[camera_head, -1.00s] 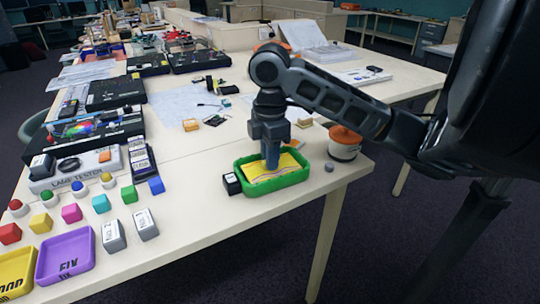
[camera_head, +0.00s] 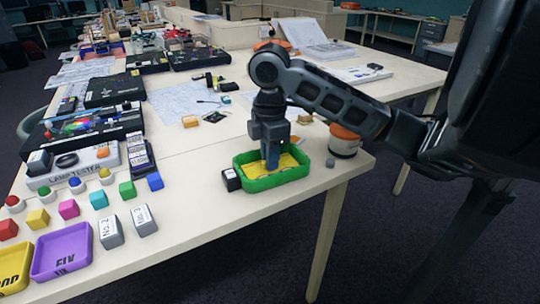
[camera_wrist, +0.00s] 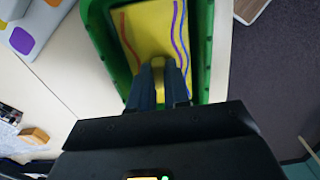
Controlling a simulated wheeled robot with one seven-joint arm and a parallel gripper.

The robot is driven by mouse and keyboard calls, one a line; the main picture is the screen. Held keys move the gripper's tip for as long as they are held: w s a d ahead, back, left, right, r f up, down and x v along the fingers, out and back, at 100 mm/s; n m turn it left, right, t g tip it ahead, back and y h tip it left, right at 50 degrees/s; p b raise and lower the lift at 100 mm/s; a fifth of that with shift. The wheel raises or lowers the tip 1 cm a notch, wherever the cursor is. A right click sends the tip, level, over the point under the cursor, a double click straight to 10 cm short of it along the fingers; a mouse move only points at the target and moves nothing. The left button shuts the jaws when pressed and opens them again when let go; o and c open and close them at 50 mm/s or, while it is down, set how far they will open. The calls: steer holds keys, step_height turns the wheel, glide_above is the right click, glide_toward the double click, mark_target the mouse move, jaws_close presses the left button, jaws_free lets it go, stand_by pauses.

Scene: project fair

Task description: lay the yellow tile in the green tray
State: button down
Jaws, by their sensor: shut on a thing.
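The yellow tile (camera_head: 258,171) is inside the walls of the green tray (camera_head: 276,182), near the front edge of the table. In the wrist view the tile (camera_wrist: 150,25) has red, purple and blue wavy lines, and the green tray wall (camera_wrist: 205,45) runs beside it. My gripper (camera_head: 271,165) points down into the tray. In the wrist view its fingers (camera_wrist: 159,72) are shut on a small yellow grip on the tile. The tile's underside is hidden, so I cannot tell whether it touches the tray floor.
A white pot with an orange lid (camera_head: 344,140) stands right of the tray, with a small grey piece (camera_head: 330,162) nearby. A black block (camera_head: 231,179) is close to the tray's left end. Purple (camera_head: 62,250) and yellow (camera_head: 12,268) trays lie at the front left.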

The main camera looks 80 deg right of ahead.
steer(key=shift+f, duration=0.2)
steer(key=c, duration=0.6)
jaws_free()
steer(key=shift+r, duration=0.15)
steer(key=shift+r+p, duration=3)
steer(key=shift+r, duration=0.45)
